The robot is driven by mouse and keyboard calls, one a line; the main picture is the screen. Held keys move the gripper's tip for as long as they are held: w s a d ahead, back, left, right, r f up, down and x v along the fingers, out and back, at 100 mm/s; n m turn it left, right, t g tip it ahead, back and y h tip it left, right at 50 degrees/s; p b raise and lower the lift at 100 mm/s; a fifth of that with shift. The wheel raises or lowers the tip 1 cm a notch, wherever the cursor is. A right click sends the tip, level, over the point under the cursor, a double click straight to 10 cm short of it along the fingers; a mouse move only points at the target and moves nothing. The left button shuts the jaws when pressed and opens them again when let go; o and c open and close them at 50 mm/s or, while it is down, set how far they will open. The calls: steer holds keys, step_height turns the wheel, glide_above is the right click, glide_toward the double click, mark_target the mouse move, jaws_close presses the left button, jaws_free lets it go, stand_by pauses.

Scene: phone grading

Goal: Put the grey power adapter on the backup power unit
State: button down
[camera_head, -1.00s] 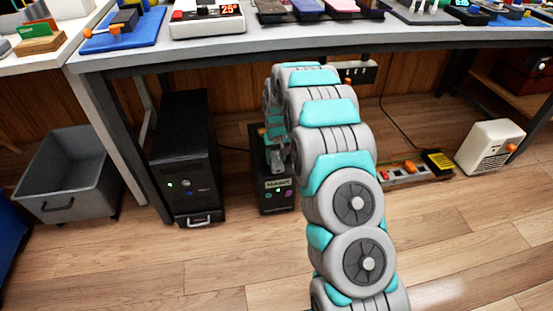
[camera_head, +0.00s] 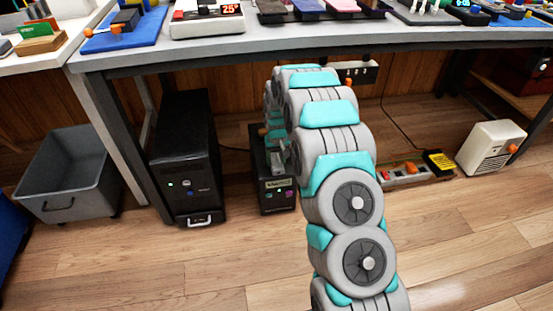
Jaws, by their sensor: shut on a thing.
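The backup power unit (camera_head: 272,195) is a small black box with a label and coloured buttons on its front. It stands on the floor under the table, right of the black computer tower. My arm reaches down under the table, and my gripper (camera_head: 276,151) is over the top of this unit, partly hidden by my own arm links. It is shut on a small grey thing, which I take for the grey power adapter. Its outline is too small and covered to tell whether it touches the unit's top.
The black computer tower (camera_head: 186,165) stands close on the left. A power strip (camera_head: 405,173) with plugs and a white heater-like box (camera_head: 491,147) are on the right. A grey bin (camera_head: 70,180) is at far left. The table edge (camera_head: 230,51) is above; the front floor is clear.

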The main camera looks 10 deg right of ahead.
steer(key=shift+f, duration=0.15)
steer(key=shift+c, duration=0.6)
jaws_free()
